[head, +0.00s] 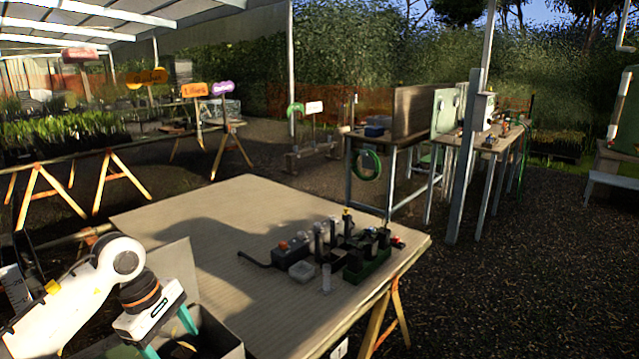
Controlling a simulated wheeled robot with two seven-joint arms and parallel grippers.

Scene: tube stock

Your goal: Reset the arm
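My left arm (75,300) comes in from the left, white with a dark, orange-ringed wrist. My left gripper (172,344) hangs at the lower left with its teal fingers spread apart. It is over or in front of a grey open-topped box (215,325) beside the table; I cannot tell its exact height. Nothing shows between the fingers, though the lower one runs to the picture's bottom edge. My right gripper is out of view. On the table (190,215), a dark rack (368,268) holds several tubes or small vessels at the right edge.
A small clear dish (301,271) and a clear tube (326,278) stand in front of the rack. A dark handled item (255,259) lies left of it. The table's left and middle are bare. Farther benches (395,138) and plant tables (65,155) stand behind.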

